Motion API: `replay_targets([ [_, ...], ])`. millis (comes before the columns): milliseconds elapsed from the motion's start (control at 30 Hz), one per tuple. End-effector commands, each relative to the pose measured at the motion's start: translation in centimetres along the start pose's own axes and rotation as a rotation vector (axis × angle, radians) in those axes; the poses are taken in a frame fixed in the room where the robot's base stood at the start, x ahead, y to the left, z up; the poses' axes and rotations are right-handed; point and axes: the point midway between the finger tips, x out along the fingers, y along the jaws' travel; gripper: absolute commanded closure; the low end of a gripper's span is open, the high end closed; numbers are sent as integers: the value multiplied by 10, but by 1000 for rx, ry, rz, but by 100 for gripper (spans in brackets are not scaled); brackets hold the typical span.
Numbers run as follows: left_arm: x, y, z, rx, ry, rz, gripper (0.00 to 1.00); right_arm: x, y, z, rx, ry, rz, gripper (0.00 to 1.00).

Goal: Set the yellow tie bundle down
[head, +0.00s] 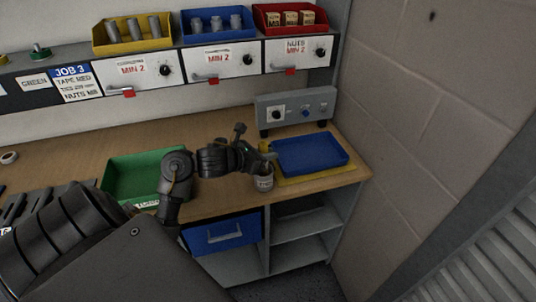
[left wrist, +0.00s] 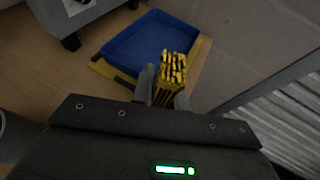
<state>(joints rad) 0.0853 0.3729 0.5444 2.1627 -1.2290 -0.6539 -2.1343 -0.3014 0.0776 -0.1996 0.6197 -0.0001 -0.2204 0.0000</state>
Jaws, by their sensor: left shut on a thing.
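The yellow tie bundle (left wrist: 170,72) shows in the left wrist view, gripped between the two fingers of my left gripper (left wrist: 163,88). In the head view my left gripper (head: 262,156) is at the right end of the bench, just left of the blue tray. The bundle is hard to make out there. The blue tray (head: 310,153) looks empty and rests on a yellow mat or board (head: 318,174); the tray also shows in the left wrist view (left wrist: 140,42). I cannot tell the bundle's height above the bench. My right gripper is not in view.
A grey control box (head: 296,109) stands behind the blue tray. A green tray (head: 130,178) lies to the left. A block wall (head: 420,110) bounds the right side.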

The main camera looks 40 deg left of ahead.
Motion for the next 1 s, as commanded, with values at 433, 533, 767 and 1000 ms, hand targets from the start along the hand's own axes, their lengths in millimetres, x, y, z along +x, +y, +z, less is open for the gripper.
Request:
replay_targets([
  [433,1,0,-2,0,0,0,69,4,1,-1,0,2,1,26],
  [533,1,0,-2,0,0,0,63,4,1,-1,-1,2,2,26],
  [767,1,0,-1,0,0,0,63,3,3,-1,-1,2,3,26],
  [1000,-23,2,0,7,1,5,63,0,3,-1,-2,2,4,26],
])
